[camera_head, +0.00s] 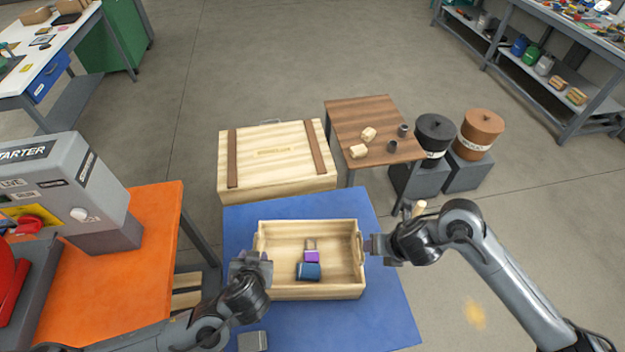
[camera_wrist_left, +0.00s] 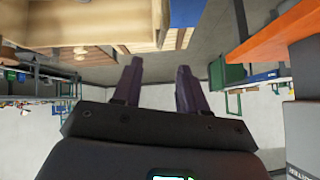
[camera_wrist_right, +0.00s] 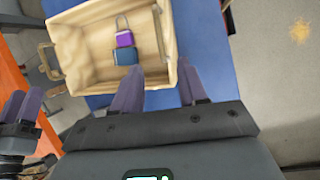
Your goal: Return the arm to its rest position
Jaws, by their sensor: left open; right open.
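My left gripper (camera_head: 252,262) is beside the left end of the wooden crate (camera_head: 310,292). Its two fingers stand apart and empty in the left wrist view (camera_wrist_left: 158,82). My right gripper (camera_head: 378,248) is beside the crate's right end. Its fingers are open in the right wrist view (camera_wrist_right: 160,85), near the crate's end wall, with nothing seen between them. Inside the crate lie a purple padlock (camera_head: 311,256) and a dark blue block-like item (camera_head: 308,272). The crate's right handle (camera_head: 361,247) is close to my right fingertips; whether they touch is unclear.
The crate stands on a blue mat or table (camera_head: 385,315). A closed wooden case (camera_head: 275,160) lies behind it. A brown side table (camera_head: 375,120) holds small parts. An orange bench (camera_head: 120,280) with a grey starter box (camera_head: 70,195) is at left. A small grey block (camera_head: 252,341) lies in front.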

